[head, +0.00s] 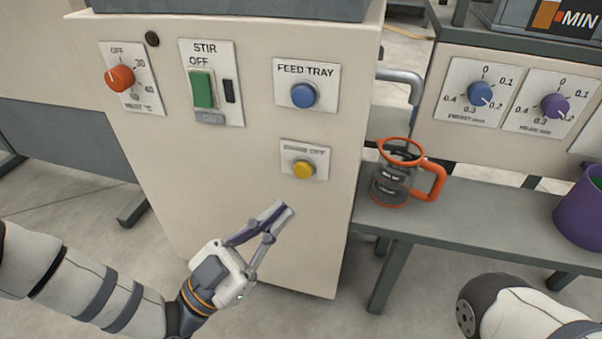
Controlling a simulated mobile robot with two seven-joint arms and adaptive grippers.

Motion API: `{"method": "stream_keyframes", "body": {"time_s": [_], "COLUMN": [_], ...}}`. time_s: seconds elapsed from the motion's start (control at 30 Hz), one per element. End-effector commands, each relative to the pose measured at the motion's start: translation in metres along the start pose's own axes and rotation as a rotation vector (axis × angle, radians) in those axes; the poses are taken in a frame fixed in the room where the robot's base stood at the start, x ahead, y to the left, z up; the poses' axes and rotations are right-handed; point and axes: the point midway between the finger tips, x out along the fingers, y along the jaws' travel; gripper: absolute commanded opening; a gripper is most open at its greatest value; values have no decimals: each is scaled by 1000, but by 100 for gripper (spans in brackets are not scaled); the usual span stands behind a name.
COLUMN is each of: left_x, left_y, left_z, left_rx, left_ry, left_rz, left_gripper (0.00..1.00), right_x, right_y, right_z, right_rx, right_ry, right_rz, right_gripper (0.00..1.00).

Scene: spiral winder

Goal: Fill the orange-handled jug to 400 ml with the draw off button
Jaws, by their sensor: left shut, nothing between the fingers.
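The yellow draw off button (303,169) sits on a small plate low on the front of the beige machine; its label is blurred. The orange-handled jug (388,184) stands upright on a grey bench right of the machine, handle to the right. It has an orange rim and dark markings; I cannot tell its liquid level. A grey bent pipe (402,76) shows above and behind the jug. I see no stream from it. My left gripper (282,212) is shut and empty, below the yellow button and apart from it. My right gripper is out of view.
Above the yellow button are a blue feed tray button (303,95), a green stir switch (202,89) and a red heat knob (119,79). A panel with blue and purple knobs (555,104) is at right. A purple container (580,222) stands on the grey bench (470,215).

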Motion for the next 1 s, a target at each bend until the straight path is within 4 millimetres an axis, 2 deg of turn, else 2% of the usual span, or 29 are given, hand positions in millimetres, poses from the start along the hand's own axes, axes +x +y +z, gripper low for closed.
{"method": "stream_keyframes", "body": {"time_s": [0.03, 0.2, 0.5, 1.0], "left_x": [3, 20, 44, 48], "left_y": [-3, -16, -32, -34], "left_z": [9, 23, 36, 36], "left_rx": [-1, -2, -2, -2], "left_ry": [-2, -2, -2, -2], "left_rz": [0, 0, 1, 1], "left_gripper": [0, 0, 0, 0], "right_x": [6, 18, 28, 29], "right_y": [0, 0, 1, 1], "right_z": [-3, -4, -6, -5], "right_rx": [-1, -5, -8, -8], "right_ry": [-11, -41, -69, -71], "right_rz": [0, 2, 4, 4], "right_gripper": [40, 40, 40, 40]}}
